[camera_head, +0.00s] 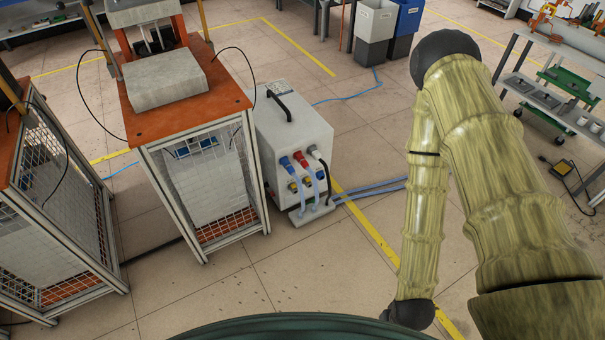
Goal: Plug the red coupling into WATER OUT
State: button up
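A grey box-shaped unit (292,129) with a black handle (279,103) on top stands on the floor near the middle of the view. Its front panel carries a red coupling (302,160) between a blue coupling (286,164) and a black fitting (313,150). Brass-coloured fittings (306,181) sit below them, with pale hoses hanging down. No WATER OUT label is readable, and I cannot tell how the red coupling is seated. My arm bends down along the right; its gripper is not in view.
An orange-topped caged stand (157,124) is close on the unit's left; another caged stand (62,215) is farther left. Blue hoses (370,189) run along the floor to the right. Bins (375,22) stand behind.

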aim_at(302, 161)
jog(key=k, duration=0.3)
jog(key=u, duration=0.95)
jog(key=i, duration=0.6)
jog(key=z, duration=0.1)
